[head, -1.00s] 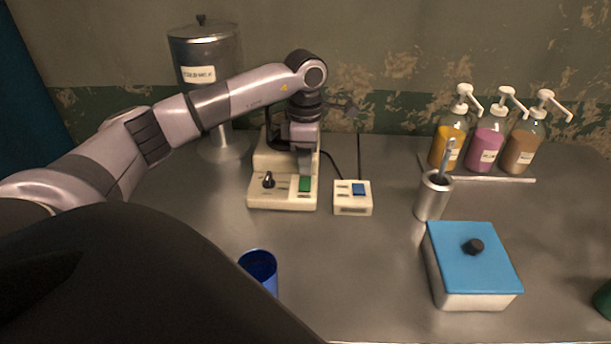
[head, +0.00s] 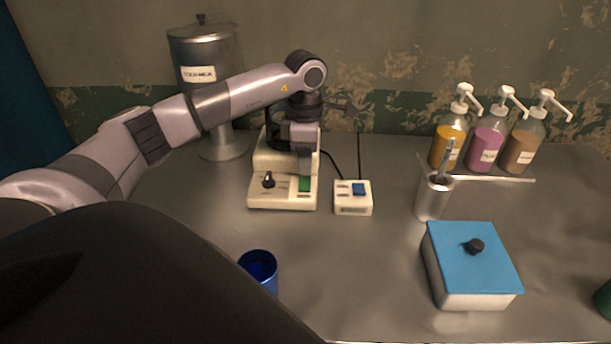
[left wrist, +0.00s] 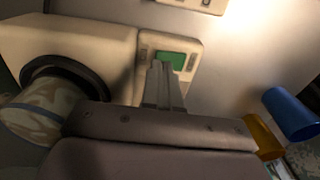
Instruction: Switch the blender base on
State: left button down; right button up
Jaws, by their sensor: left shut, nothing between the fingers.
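The cream blender base (head: 262,193) stands on the metal counter below my left arm. It has a black knob (head: 268,180) and a green switch (head: 305,184) on its front panel. My left gripper (head: 304,172) points down over the right side of the base, just behind the green switch. In the left wrist view the shut, empty fingertips (left wrist: 161,66) are at the near edge of the green switch (left wrist: 172,61) and cover part of it. I cannot tell whether they touch it. My right gripper is not in view.
A small cream box with a blue switch (head: 358,189) stands right of the base. A blue cup (head: 260,266) is in front. A metal holder (head: 432,200), a blue-lidded box (head: 470,258) and pump bottles (head: 486,148) are to the right. A steel dispenser (head: 203,60) is behind.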

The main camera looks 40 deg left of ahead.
aim_at(305, 178)
pick_arm(q)
jog(key=shift+f+b, duration=0.55)
jog(key=shift+f, duration=0.4)
dwell(0.4)
notch_tip(305, 178, up, 7)
jog(key=p, duration=0.6)
jog(key=shift+r, duration=0.1)
dwell(0.5)
